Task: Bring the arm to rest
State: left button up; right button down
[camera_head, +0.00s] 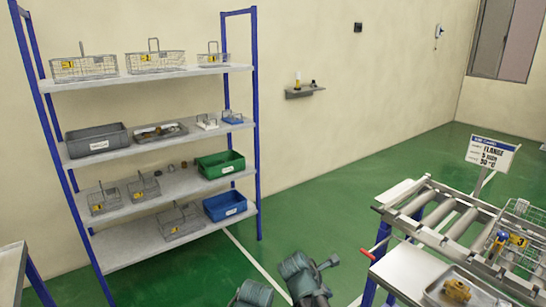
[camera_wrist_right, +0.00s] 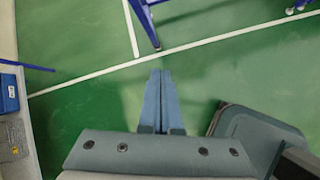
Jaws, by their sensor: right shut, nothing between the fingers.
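My right gripper (camera_wrist_right: 161,74) shows in the right wrist view with its two blue-grey fingers together and nothing between them. It hangs over bare green floor, apart from any object. In the head view, grey parts of my own arm show at the bottom middle, in front of the floor between the shelf rack and the roller table. The fingertips cannot be made out clearly there. My left gripper cannot be made out in either view.
A blue-framed shelf rack (camera_head: 157,79) with wire baskets and bins stands at the left. A roller conveyor (camera_head: 462,222) with a wire basket (camera_head: 517,241) stands at the right. A metal tray (camera_head: 478,291) holds a brass-coloured part (camera_head: 457,290). Green floor (camera_head: 330,190) lies open between.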

jog(key=s+d+f+m+g+y, duration=0.1)
jog(key=s+f+m+g+y, duration=0.3)
jog(key=m, duration=0.6)
jog(key=s+m+t+y, duration=0.1)
jog(key=s+m+y, duration=0.1)
jog(key=s+m, duration=0.65)
pick_arm(q)
jog(key=shift+r+p, duration=0.9)
jog(key=shift+p, duration=0.05)
pick_arm(e)
jog(key=s+a+r+n+g+h, duration=0.1)
jog(key=s+a, duration=0.2)
jog(key=a, duration=0.7)
jog(key=shift+s+a+r, duration=0.35)
jog(key=shift+s+r, duration=0.05)
pick_arm(q)
jog(key=shift+c, duration=0.3)
